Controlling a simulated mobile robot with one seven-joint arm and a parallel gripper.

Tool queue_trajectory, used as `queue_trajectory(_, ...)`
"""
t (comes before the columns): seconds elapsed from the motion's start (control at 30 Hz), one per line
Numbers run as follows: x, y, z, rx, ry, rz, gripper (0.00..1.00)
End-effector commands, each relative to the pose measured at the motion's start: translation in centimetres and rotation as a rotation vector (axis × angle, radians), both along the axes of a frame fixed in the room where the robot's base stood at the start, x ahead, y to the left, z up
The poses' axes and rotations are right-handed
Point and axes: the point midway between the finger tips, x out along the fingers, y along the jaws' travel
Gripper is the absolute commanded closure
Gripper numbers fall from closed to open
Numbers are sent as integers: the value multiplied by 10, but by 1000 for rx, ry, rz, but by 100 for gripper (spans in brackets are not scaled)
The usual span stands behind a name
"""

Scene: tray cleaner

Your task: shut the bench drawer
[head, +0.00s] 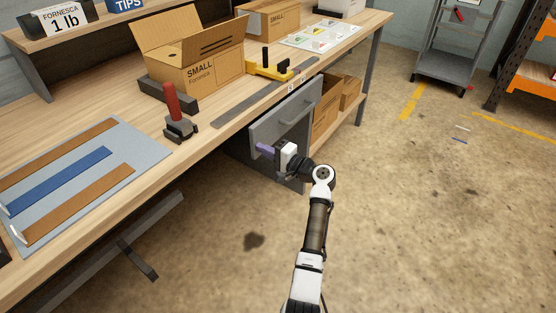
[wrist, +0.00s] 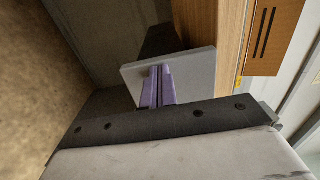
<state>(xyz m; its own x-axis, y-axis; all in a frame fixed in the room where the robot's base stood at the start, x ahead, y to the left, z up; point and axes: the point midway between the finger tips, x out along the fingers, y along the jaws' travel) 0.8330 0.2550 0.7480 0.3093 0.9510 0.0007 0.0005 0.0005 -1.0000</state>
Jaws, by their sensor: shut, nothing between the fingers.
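The bench drawer has a grey front (head: 292,108) under the edge of the workbench. The drawer front seems to stand out somewhat from the cabinet, so the drawer looks partly open. My gripper (head: 260,148) has purple fingers and is low, at the left lower side of the drawer front. In the wrist view the drawer front (wrist: 194,64) is a pale grey panel. My shut, empty fingers (wrist: 158,74) overlap its near edge; I cannot tell if they touch it.
The wooden workbench (head: 221,137) runs above the drawer. On it are an open cardboard box (head: 210,75), a red-handled tool (head: 173,105) and a yellow tool (head: 268,69). Cardboard boxes (head: 325,118) sit on the lower shelf, right of the drawer. The floor (head: 420,210) at right is mostly clear.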

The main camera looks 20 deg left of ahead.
Motion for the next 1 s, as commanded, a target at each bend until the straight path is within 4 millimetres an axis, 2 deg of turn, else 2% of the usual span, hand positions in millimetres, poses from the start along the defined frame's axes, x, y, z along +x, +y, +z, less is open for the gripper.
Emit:
queue_trajectory(0.1, 5, 16, -2, -2, -2, 3, 100)
queue_trajectory(0.3, 10, 32, -1, -1, 0, 2, 100)
queue_trajectory(1.0, 13, 44, 3, -1, -5, 3, 100)
